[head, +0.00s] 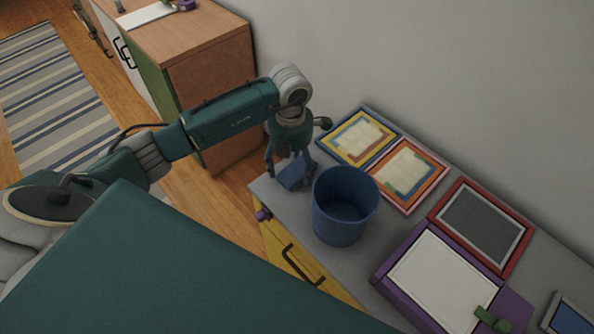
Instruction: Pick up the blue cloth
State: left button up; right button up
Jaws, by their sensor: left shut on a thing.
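The blue cloth (293,177) is at the left end of the grey cabinet top in the head view, just left of a blue bin. My left gripper (289,168) points down over it and is shut on it. The fingers hide part of the cloth. I cannot tell whether the cloth is clear of the surface. My right gripper is not in view.
The blue bin (329,232) stands open beside my left gripper on the grey cabinet top (384,229). Yellow (340,146), orange (424,164) and red (439,210) frames lie behind it. A purple-edged white board (430,277) lies front right. A wooden cabinet (213,82) stands back left.

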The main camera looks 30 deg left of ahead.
aim_at(292, 168)
pick_arm(q)
jog(key=shift+r, duration=0.1)
jog(key=shift+w+r, duration=0.1)
jog(key=shift+r, duration=0.45)
notch_tip(292, 168, up, 17)
jog(key=shift+r+b, duration=0.1)
jog(key=shift+b, duration=0.35)
jog(key=shift+c, duration=0.2)
jog(key=shift+r, duration=0.75)
